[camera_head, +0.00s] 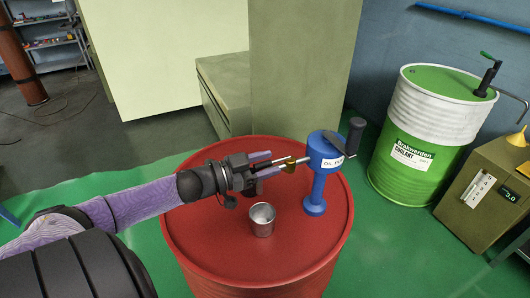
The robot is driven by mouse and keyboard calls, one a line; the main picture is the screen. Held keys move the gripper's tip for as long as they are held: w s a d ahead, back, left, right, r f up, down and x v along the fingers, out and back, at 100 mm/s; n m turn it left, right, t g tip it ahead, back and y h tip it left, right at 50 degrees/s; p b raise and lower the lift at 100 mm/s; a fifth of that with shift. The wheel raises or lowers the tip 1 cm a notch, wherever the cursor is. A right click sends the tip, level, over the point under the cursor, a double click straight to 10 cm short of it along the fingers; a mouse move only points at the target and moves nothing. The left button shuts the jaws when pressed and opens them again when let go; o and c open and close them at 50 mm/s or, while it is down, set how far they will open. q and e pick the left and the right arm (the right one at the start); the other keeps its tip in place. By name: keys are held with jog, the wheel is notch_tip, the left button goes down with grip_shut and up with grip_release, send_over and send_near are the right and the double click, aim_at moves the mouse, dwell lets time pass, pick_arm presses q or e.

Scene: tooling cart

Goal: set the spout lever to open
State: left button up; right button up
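A blue oil pump (319,175) stands on top of a red drum (205,245). Its grey metal spout (301,160) points left. A small brass-coloured piece (289,164), which looks like the spout lever, sits on the spout; its exact setting is too small to tell. My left gripper (268,163) comes in from the left, close beside this piece. Its two purple-tipped fingers are apart, with a gap between them. The fingers hide the outer end of the spout. I cannot tell whether they touch the spout. My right gripper is not in view.
A metal cup (262,219) stands on the drum below the gripper. A black crank handle (355,135) sticks out at the pump's right. A green and white coolant drum (425,130) and a beige box (490,195) stand at the right.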

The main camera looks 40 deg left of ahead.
pick_arm(q)
jog(key=p+v, duration=0.2)
jog(key=v, duration=0.8)
jog(key=shift+p, duration=0.4)
